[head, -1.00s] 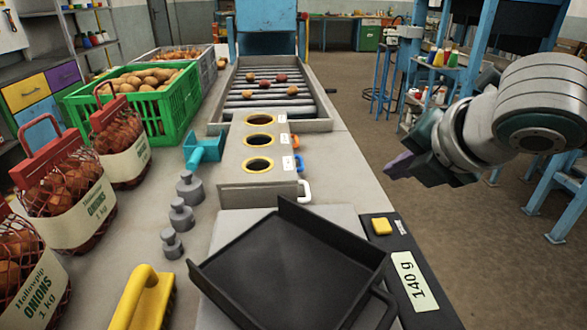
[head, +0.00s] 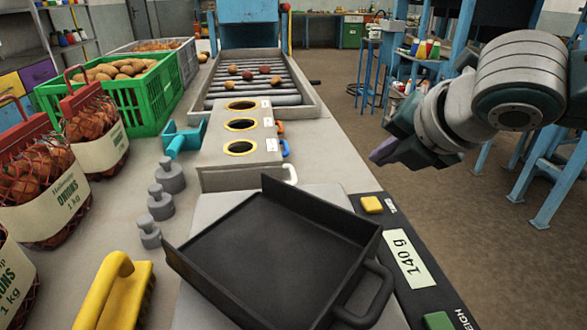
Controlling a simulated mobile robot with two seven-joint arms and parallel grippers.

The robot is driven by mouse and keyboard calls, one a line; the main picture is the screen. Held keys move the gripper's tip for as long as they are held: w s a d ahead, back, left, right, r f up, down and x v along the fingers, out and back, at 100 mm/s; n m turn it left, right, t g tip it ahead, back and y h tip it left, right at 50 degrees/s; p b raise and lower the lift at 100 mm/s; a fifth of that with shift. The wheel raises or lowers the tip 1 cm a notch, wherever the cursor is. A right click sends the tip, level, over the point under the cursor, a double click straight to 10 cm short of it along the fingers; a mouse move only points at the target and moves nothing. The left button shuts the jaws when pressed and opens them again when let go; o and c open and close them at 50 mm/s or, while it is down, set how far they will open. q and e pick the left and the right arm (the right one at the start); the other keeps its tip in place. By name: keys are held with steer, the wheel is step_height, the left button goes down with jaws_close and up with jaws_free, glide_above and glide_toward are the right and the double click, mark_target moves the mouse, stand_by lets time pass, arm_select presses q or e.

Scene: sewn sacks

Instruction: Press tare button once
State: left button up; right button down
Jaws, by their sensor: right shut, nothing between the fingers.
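The scale's dark panel (head: 388,232) runs along the right edge of the bench. On it are a yellow button (head: 372,204) with a small label too small to read, a display (head: 407,257) reading 140 g, and a green button (head: 438,320) beside the word WEIGH. An empty black pan (head: 270,250) with a side handle sits on the scale. My right gripper (head: 380,155) is shut and empty, off the bench's right side, above the yellow button in the picture and apart from it. My left gripper is not in view.
Grey weights (head: 160,202), a yellow-handled brush (head: 115,290) and net sacks of onions (head: 95,132) stand left of the scale. A green potato crate (head: 150,100) and a roller tray (head: 300,100) lie beyond.

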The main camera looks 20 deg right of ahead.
mark_target(374, 208)
step_height(374, 208, down, 4)
steer(key=b, duration=0.3)
steer(key=shift+r, duration=0.1)
steer(key=shift+f+b, duration=0.55)
steer(key=shift+f, duration=0.3)
stand_by(0.4)
steer(key=shift+f, duration=0.15)
stand_by(0.6)
steer(key=shift+f, duration=0.25)
